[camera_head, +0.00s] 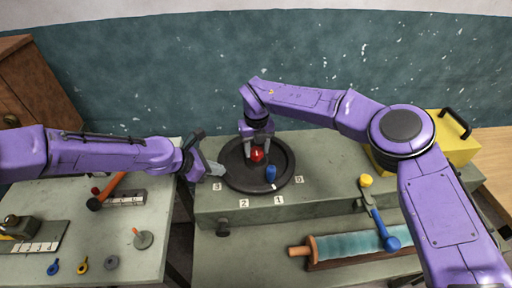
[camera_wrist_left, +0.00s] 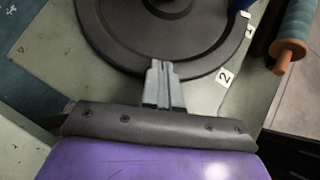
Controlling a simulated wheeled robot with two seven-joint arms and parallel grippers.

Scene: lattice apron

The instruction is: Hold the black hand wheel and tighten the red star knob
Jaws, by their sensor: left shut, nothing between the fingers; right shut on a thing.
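The black hand wheel (camera_head: 232,180) lies on the grey-green bench, and its dark disc also fills the top of the left wrist view (camera_wrist_left: 115,40). The red star knob (camera_head: 257,156) is above the wheel's middle. My right gripper (camera_head: 258,150) points down from above and is shut on the red star knob, partly hiding it. My left gripper (camera_head: 218,171) is at the wheel's left rim. Its fingers (camera_wrist_left: 160,68) are closed together and empty, with the tips overlapping the rim's edge in the left wrist view. I cannot tell whether they touch it.
A blue handle (camera_head: 271,173) stands on the wheel's front right. Number labels surround the wheel. A teal roller (camera_head: 350,246), a blue-and-yellow-ended lever (camera_head: 378,220) and a yellow box (camera_head: 455,140) are to the right. The left table (camera_head: 90,245) holds several small parts.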

